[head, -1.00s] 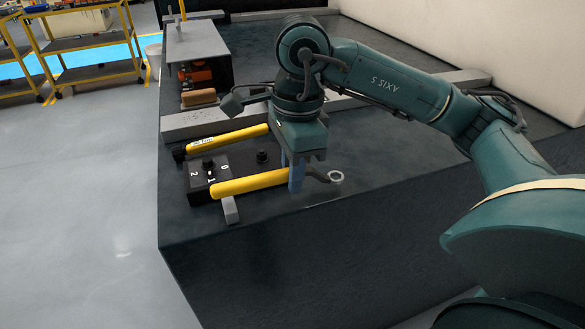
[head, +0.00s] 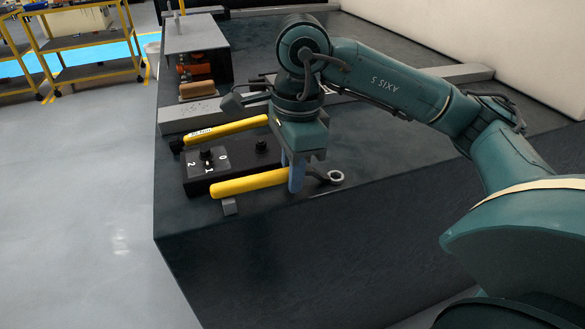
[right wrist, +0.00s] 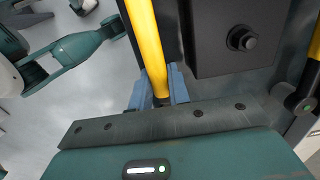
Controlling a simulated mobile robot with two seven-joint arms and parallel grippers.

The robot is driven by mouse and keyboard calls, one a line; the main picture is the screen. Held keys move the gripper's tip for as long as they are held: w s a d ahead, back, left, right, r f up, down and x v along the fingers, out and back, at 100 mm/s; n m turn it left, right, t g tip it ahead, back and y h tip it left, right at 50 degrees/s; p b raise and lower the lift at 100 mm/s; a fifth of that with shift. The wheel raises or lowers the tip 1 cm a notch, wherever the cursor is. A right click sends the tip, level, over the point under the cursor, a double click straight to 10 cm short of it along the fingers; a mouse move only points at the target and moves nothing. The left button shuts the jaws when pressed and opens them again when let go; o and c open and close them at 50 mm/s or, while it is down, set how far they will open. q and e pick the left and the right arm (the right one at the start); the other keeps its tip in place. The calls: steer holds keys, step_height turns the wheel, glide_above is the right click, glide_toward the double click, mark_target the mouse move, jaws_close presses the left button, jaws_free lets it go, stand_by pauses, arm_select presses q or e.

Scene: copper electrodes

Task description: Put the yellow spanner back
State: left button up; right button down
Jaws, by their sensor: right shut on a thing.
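The yellow spanner (head: 250,182) has a yellow handle and a grey ring end that points right. It lies level near the front edge of the dark bench (head: 195,232), in front of the black switch box. My right gripper (head: 296,180) points down and its blue fingers are shut on the spanner near where the handle meets the grey shank. The right wrist view also shows the yellow handle (right wrist: 148,45) between the blue fingers. My left gripper is not identifiable.
The black switch box (head: 208,178), marked 0, 1 and 2, stands just behind the spanner. A second yellow-handled tool (head: 225,131) lies behind it. A grey bar (head: 190,115) and a grey housing (head: 196,35) are farther back. The bench right of the ring end is clear.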

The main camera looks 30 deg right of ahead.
steer(key=c, duration=0.8)
jaws_free()
steer(key=shift+o, duration=0.2)
steer(key=shift+r, duration=0.15)
steer(key=shift+w+d+r+p, duration=0.1)
steer(key=shift+r+p, duration=0.2)
steer(key=shift+r, duration=0.05)
steer(key=shift+r+p, duration=0.55)
steer(key=shift+r, duration=0.4)
steer(key=shift+r+p, duration=1.1)
steer(key=shift+r, duration=0.5)
steer(key=shift+d, duration=0.1)
